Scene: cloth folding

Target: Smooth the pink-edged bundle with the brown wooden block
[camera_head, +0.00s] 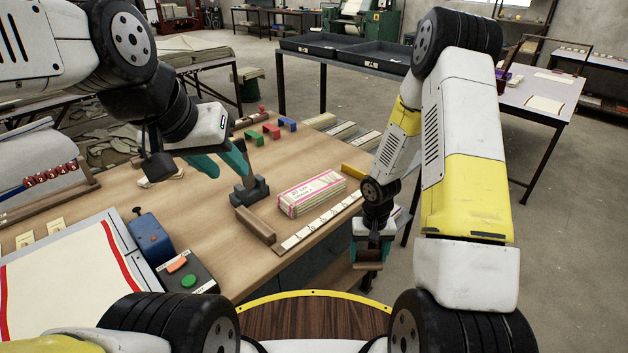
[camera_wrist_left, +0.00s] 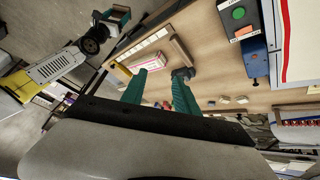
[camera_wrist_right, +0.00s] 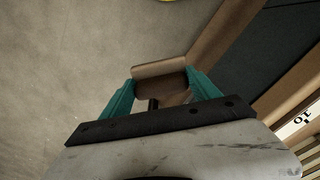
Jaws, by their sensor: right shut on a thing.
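The pink-edged bundle (camera_head: 312,193) is a white, flat-sided stack with pink bands, lying on the wooden table behind a ruled strip. It also shows in the left wrist view (camera_wrist_left: 147,63). My right gripper (camera_head: 370,256) is shut on the brown wooden block (camera_wrist_right: 160,72), off the table's front right edge and apart from the bundle. The block is partly hidden by the fingers in the head view. My left gripper (camera_head: 230,173) is over the table, left of the bundle, with its teal fingers spread and nothing seen between them.
A dark grey stand (camera_head: 250,191) sits just below my left fingertips. A wooden bar (camera_head: 256,226) lies left of the ruled strip (camera_head: 322,220). A yellow piece (camera_head: 353,171) is right of the bundle. A blue box (camera_head: 151,238) and a green-button box (camera_head: 188,280) stand front left.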

